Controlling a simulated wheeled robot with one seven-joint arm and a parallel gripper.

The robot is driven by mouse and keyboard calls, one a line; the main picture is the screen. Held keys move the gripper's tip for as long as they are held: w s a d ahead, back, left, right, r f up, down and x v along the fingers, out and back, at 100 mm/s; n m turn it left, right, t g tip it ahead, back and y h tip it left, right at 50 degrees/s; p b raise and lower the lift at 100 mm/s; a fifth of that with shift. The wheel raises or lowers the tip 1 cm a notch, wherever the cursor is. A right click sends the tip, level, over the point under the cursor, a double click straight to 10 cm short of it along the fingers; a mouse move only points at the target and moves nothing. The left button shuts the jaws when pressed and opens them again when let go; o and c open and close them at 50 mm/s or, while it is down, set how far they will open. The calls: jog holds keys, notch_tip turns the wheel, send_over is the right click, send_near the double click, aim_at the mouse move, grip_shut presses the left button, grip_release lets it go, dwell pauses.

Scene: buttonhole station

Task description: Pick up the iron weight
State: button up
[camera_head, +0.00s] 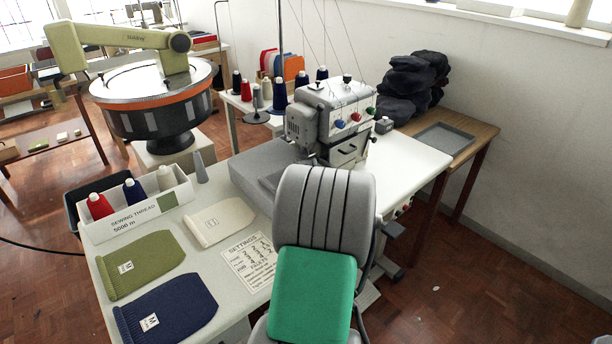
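A small dark grey block with a knob on top (384,125), which looks like the iron weight, sits on the white table just right of the sewing machine (330,115). It is small in this view, and its material cannot be told for certain. It stands close to the machine's right side, near the wooden table with the tray. My gripper is not in view.
A grey chair with a green pad (315,295) stands in front of the white table (420,160). A thread box (135,215), knitted pieces (165,310) and a settings sheet (250,262) lie left. An empty grey tray (443,139) and dark cloth pile (412,82) lie behind right. Floor at right is mostly clear.

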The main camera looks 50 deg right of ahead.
grip_shut()
dwell(0.8)
jog(key=shift+r, duration=0.1)
